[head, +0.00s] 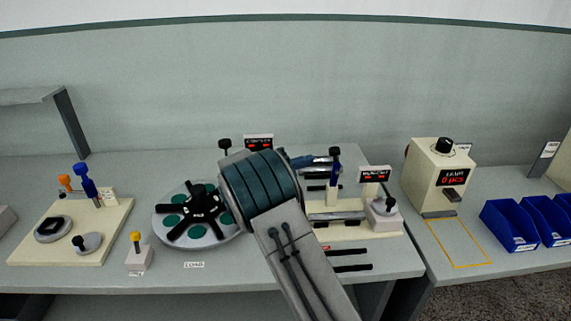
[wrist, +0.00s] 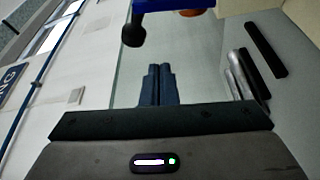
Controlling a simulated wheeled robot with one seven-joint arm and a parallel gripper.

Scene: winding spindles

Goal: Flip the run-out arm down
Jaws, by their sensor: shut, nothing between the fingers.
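The run-out station has a cream base (head: 375,233) right of my arm, with a red-lit display (head: 374,175). A blue upright arm with a black top (head: 335,158) stands at its back; it looks like the run-out arm, raised. In the wrist view a blue part (wrist: 172,5) with a black knob (wrist: 133,32) shows at the top edge, ahead of my fingers. My gripper (head: 312,161) is shut and empty, just left of the blue arm in the head view. Its closed dark-blue fingers also show in the wrist view (wrist: 160,70). I cannot tell whether they touch it. My forearm hides the station's left part.
A round plate with green discs (head: 172,219) lies left of my arm. A board with blue and orange levers (head: 100,228) is farther left. A cream box with a knob (head: 440,180) and blue bins (head: 510,225) stand right. Metal bars (wrist: 240,75) lie beside my fingers.

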